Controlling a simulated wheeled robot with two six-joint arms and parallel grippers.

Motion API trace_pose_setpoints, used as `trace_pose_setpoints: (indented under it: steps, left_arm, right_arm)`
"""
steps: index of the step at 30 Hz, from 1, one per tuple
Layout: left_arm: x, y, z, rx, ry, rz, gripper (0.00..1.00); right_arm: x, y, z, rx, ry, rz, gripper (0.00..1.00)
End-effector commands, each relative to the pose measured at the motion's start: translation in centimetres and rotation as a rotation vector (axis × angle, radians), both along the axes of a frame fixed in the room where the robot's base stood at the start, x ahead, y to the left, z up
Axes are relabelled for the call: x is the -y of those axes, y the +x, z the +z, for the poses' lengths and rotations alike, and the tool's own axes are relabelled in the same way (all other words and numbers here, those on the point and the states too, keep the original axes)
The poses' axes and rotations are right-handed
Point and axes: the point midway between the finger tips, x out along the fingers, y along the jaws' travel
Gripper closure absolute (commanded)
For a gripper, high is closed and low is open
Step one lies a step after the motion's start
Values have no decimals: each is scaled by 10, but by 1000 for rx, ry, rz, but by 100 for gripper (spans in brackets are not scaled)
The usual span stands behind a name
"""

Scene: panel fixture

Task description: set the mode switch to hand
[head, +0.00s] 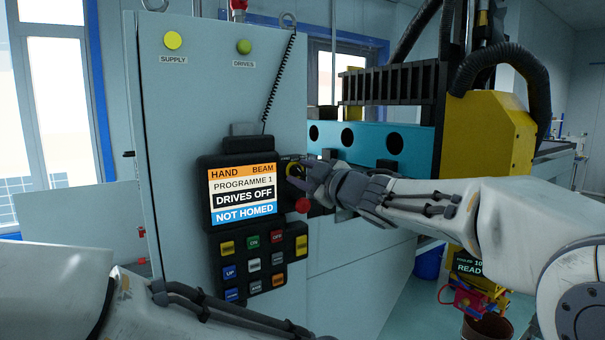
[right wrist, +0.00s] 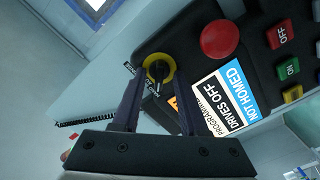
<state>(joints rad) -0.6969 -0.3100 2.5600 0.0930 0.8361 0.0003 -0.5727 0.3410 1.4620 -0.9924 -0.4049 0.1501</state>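The mode switch is a dark rotary knob in a yellow ring (head: 293,170) at the panel's upper right edge, partly hidden by my right gripper in the head view. It shows whole in the right wrist view (right wrist: 159,70), with small labels beside it that I cannot read surely. My right gripper (head: 303,174) is at the switch. In the right wrist view its two fingers (right wrist: 157,84) are spread apart, one on each side of the knob; I see no clear contact. The screen (head: 242,195) reads HAND, BEAM, PROGRAMME 1, DRIVES OFF, NOT HOMED. My left gripper is out of view.
A red mushroom button (head: 303,205) sits just below the switch, close to my right gripper. A keypad (head: 257,262) with coloured buttons is below the screen. A yellow and blue machine (head: 490,140) stands behind my right arm. A blue bin (head: 428,262) is on the floor.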

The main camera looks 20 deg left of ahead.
Motion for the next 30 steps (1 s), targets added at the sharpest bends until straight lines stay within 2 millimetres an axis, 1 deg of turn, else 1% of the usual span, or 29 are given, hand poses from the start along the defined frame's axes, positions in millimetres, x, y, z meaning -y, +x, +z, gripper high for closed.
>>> trace_pose_setpoints:
  steps: [8, 11, 16, 21, 25, 30]
  left_arm:
    - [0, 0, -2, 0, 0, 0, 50]
    - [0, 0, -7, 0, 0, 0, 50]
    - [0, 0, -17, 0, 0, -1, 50]
    - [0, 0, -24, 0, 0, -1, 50]
    - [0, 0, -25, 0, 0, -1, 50]
    - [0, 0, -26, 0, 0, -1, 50]
  right_arm:
    - [3, -2, 1, 1, 2, -1, 57]
    - [12, -8, 0, 1, 3, -1, 57]
    - [38, -29, -1, 2, 3, -2, 57]
    - [63, -49, -1, 2, 2, -3, 57]
    - [76, -59, 0, 0, 2, -1, 57]
    - [83, -64, 0, 0, -1, -1, 57]
